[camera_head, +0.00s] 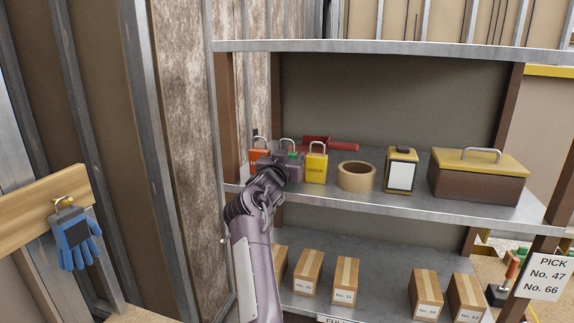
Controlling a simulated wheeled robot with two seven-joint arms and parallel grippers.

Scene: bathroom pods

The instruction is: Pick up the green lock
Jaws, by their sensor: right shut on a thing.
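The green lock (292,154) stands on the middle shelf, between a red-orange lock (259,154) on its left and a yellow lock (316,167) on its right. Only a small green patch and its metal shackle show; my gripper hides most of its body. My right gripper (287,165) reaches in from below and is shut on the green lock. Its fingertips are hard to make out. I cannot tell whether the lock still touches the shelf. My left gripper is not in view.
A tape roll (356,176), a boxy item with a white label (401,170) and a brown toolbox (478,176) stand to the right on the metal shelf (400,205). A red tool (335,144) lies behind the locks.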

